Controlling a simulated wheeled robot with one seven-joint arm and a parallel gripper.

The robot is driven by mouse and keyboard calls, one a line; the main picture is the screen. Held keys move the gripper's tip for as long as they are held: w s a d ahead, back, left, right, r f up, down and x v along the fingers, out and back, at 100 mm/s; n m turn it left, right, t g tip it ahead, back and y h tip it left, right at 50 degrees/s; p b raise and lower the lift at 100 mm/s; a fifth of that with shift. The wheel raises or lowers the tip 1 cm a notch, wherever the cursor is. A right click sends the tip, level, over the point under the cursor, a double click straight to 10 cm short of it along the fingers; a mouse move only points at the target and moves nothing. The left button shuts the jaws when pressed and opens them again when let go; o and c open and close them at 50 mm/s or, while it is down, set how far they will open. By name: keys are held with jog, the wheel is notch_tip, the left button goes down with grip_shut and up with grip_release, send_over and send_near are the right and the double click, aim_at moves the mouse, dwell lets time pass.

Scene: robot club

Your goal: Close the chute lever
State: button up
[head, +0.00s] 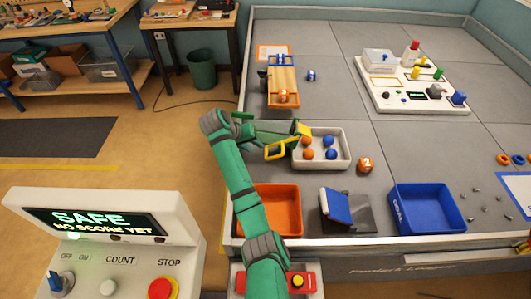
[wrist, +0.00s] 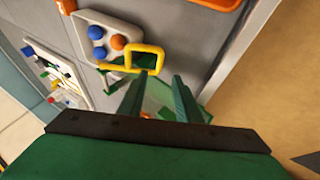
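A yellow loop handle (head: 281,149), which looks like the chute lever, stands out beside a green chute-like part (head: 275,130) at the board's left edge. In the wrist view the yellow loop (wrist: 146,58) lies just ahead of my gripper (wrist: 160,78). The two green fingers are spread apart with a gap between them. The left fingertip overlaps the loop's lower edge in the picture; I cannot tell whether they touch. Nothing is clearly held. In the head view my fingers are hard to make out against the green part.
A white tray (head: 340,163) with orange and blue balls sits just right of the handle. An orange bin (head: 271,211), a tilted blue flap (head: 336,205) and a blue bin (head: 428,208) line the front edge. A console (head: 100,240) reading SAFE stands front left.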

jog(key=x, duration=1)
jog(key=shift+f, duration=0.25)
jog(key=shift+d, duration=0.1)
grip_shut()
